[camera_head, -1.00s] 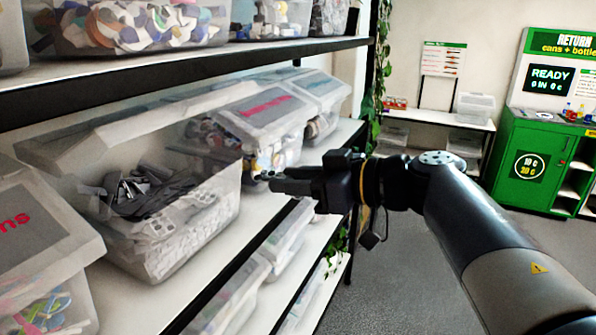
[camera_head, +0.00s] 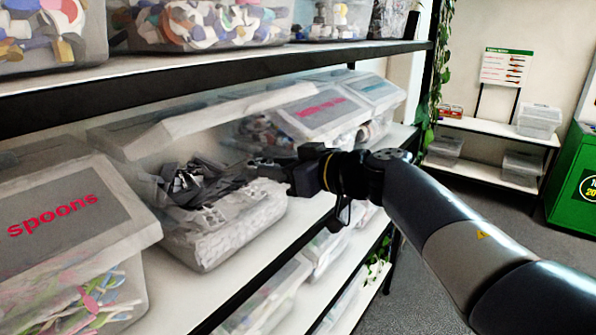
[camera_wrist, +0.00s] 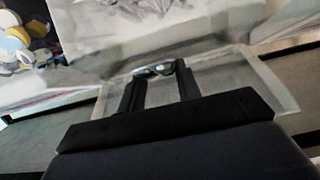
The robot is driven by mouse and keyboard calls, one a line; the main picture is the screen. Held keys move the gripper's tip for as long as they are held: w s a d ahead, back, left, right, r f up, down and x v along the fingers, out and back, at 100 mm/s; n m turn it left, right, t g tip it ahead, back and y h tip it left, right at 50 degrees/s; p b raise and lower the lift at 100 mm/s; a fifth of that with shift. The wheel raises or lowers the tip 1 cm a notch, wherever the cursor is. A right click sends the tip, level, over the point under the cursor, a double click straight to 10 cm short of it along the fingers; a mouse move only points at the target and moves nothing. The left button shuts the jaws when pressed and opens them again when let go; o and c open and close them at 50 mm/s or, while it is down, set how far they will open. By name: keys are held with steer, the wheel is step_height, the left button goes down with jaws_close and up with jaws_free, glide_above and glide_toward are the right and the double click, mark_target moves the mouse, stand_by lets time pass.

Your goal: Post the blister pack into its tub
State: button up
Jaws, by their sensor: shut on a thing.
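The clear tub (camera_head: 205,248) stands on the middle shelf with grey strips and white blister packs (camera_head: 250,208) inside. Its lid (camera_head: 215,115) is tilted up, leaving the front open. My gripper (camera_head: 262,165) is at the tub's right side, by the opening under the lid; I cannot tell whether its tips are inside the rim. In the wrist view, my gripper (camera_wrist: 155,75) is shut on a small grey-blue piece (camera_wrist: 153,70), seemingly the blister pack, mostly hidden. Grey contents (camera_wrist: 115,12) show beyond the fingertips.
A tub labelled spoons (camera_head: 130,275) stands to the left. A tub with a pink-lettered lid (camera_head: 320,112) stands behind to the right. The upper shelf's dark edge (camera_head: 200,83) runs above my arm. More tubs (camera_head: 262,305) sit on the lower shelf. Open floor lies to the right.

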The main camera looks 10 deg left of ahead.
steer(key=r+x, duration=0.2)
steer(key=x, duration=0.8)
steer(key=shift+a+f, duration=0.3)
steer(key=shift+f, duration=0.2)
steer(key=shift+w, duration=0.15)
steer(key=o, duration=1)
steer(key=b+v, duration=0.1)
steer(key=v, duration=1)
steer(key=shift+a, duration=0.1)
steer(key=shift+p+x, duration=0.5)
steer(key=shift+x, duration=3.15)
steer(key=shift+f, duration=0.2)
